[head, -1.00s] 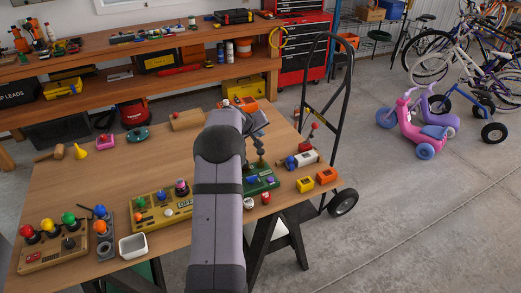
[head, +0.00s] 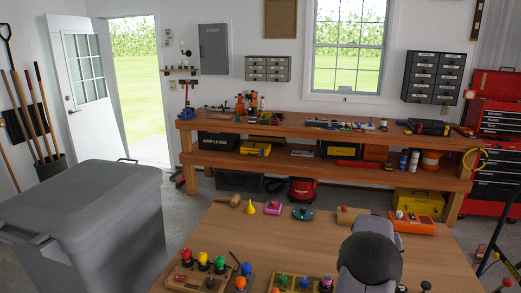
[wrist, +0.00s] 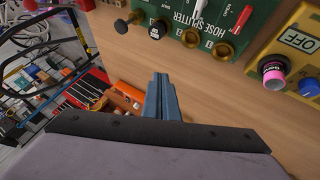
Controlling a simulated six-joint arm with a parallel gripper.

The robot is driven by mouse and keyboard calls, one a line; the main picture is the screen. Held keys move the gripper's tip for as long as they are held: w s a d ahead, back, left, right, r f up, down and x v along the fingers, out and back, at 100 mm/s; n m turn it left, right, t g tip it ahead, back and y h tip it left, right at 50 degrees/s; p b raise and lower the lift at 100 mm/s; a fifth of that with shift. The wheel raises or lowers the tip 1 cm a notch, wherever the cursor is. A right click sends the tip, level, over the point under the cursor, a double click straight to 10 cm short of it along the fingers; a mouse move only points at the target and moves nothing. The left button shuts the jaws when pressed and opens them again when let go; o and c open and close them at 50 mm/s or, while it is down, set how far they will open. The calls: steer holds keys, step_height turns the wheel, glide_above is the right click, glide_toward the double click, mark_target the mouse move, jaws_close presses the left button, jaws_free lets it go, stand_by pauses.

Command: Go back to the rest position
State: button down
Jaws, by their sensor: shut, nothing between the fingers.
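My gripper (wrist: 165,98) shows in the wrist view as two blue-grey fingers pressed together, with nothing between them. It is over the wooden table, apart from the green hose splitter panel (wrist: 225,15) and the yellow box marked OFF (wrist: 268,48). In the head view my arm stands at the lower right, and its dark rounded joint hides part of the table (head: 300,240). The gripper itself cannot be seen in the head view.
A mallet (head: 235,201), a yellow funnel (head: 251,209), a pink item (head: 272,208) and a teal item (head: 302,213) lie along the table's far edge. Button boxes stand along the front. A large grey bin (head: 85,225) is at left; a workbench (head: 330,134) is behind.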

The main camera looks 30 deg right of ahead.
steer(key=w+a+n+t+y, duration=0.15)
steer(key=w+a, duration=0.25)
steer(key=a, duration=1)
steer(key=w+a+n+y, duration=0.2)
steer(key=w+a, duration=0.2)
steer(key=a, duration=1)
steer(key=s+a+f+n+y, duration=0.1)
steer(key=s+a, duration=0.4)
steer(key=a, duration=0.4)
steer(key=s+a+f+n+g+y, duration=0.1)
steer(key=s+a+n, duration=0.1)
steer(key=s+a, duration=0.3)
steer(key=s+a+f+n+g+y, duration=0.1)
steer(key=s+a, duration=0.3)
steer(key=a, duration=1)
steer(key=shift+s+y, duration=0.4)
steer(key=shift+y, duration=0.15)
steer(key=shift+a+f+n, duration=0.1)
steer(key=shift+n, duration=0.15)
step_height(320, 180, down, 18)
steer(key=b, duration=1.8)
